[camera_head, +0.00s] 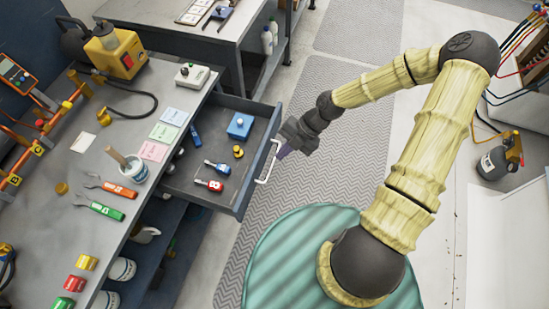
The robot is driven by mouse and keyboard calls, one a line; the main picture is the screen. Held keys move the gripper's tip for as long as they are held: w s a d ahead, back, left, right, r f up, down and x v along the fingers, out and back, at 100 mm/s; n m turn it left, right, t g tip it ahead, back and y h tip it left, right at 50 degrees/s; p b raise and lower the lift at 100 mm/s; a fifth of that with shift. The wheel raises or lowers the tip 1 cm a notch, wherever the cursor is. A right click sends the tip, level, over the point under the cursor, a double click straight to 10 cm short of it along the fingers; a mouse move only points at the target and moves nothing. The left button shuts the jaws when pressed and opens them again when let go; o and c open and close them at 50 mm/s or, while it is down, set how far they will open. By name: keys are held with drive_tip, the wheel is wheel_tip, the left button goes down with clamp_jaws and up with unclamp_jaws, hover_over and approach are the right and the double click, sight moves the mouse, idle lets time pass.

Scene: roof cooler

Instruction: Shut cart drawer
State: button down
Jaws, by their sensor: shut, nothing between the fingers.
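The cart drawer (207,168) is pulled out to the right from the grey cart (150,114). My gripper (281,153) is at the end of the yellow arm, just right of the handle's upper part. Its fingers are shut and point toward the drawer front. I cannot tell whether they touch the handle.
A second bench (185,25) stands behind. A green ribbed round surface (300,255) is in front. A gas cylinder (496,160) stands at the right.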

approach(257, 177)
drive_tip(key=w+x, duration=0.1)
drive_tip(key=x, duration=0.3)
drive_tip(key=shift+s+a+f, duration=0.2)
drive_tip(key=shift+s+f, duration=0.3)
drive_tip(key=shift+s, duration=0.15)
drive_tip(key=shift+w, duration=0.1)
